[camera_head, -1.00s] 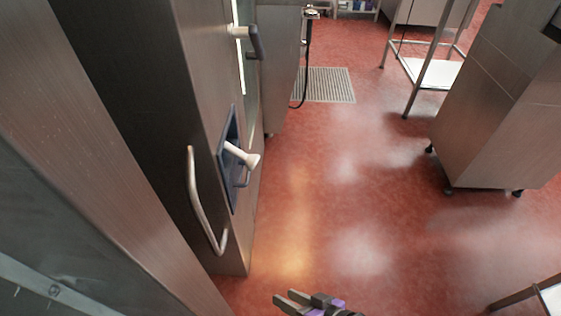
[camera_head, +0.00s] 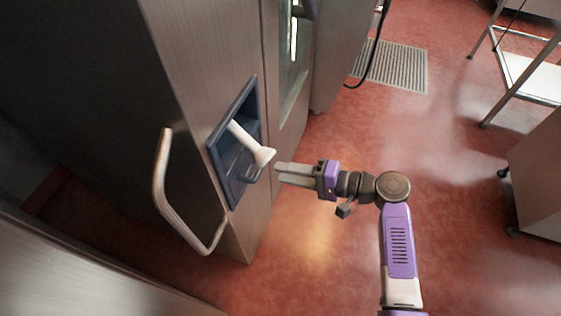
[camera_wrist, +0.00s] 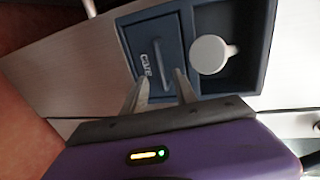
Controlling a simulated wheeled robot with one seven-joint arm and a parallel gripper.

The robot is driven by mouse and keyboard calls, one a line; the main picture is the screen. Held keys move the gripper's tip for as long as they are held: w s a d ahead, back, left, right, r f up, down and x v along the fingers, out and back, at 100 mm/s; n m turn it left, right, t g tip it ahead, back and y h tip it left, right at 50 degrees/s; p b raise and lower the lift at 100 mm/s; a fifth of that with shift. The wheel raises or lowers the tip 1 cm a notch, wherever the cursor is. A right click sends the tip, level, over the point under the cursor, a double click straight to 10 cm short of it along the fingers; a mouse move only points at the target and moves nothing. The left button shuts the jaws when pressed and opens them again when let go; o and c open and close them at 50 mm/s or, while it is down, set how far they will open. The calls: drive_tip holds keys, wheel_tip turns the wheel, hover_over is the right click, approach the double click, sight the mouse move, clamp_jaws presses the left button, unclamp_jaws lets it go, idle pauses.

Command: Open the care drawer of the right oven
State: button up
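The care drawer (camera_head: 234,180) is a dark blue panel in the recess in the oven's steel front (camera_head: 200,60). In the wrist view the drawer (camera_wrist: 155,45) bears the word "care" and looks closed. A small loop handle (camera_head: 252,173) sticks out from it. My gripper (camera_head: 277,171) points left at the handle, with its tips just right of it. In the wrist view my gripper (camera_wrist: 160,88) has its two fingers apart in front of the drawer's lettered end. I cannot tell whether the handle lies between them or touches them.
A white nozzle (camera_head: 252,144) juts from the recess just above the drawer handle; its round end also shows in the wrist view (camera_wrist: 208,54). A long curved door handle (camera_head: 163,195) stands out at left.

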drive_tip(key=shift+b+x, duration=0.5)
drive_tip(key=shift+x, duration=3.25)
clamp_jaws()
